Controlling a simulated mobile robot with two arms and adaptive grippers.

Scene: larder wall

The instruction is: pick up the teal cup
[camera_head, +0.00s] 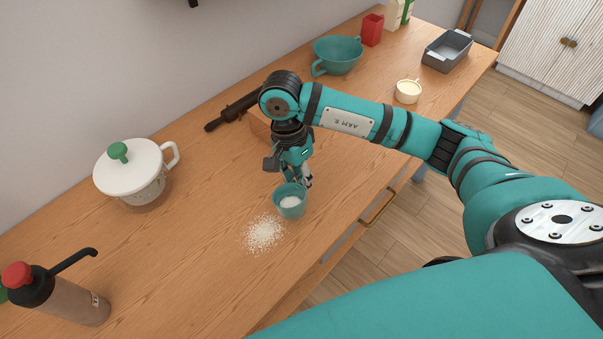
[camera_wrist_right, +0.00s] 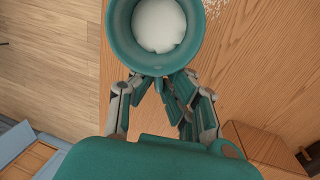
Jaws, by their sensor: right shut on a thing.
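The teal cup (camera_head: 289,211) is upright near the front edge of the wooden counter, with white contents inside. In the right wrist view the cup (camera_wrist_right: 122,38) fills the top middle, seen from above. My right gripper (camera_head: 298,182) is shut on the cup's near side in that view (camera_wrist_right: 165,88); the exact part gripped is partly hidden by the fingers. I cannot tell whether the cup's base touches the counter. My left gripper is not in view.
Spilled white grains (camera_head: 264,233) lie beside the cup. A lidded white pot (camera_head: 130,170) and a red-topped bottle (camera_head: 60,295) stand left. Behind my arm are a teal bowl (camera_head: 338,55), a cream cup (camera_head: 408,91), a red container (camera_head: 373,30) and a grey tin (camera_head: 446,51).

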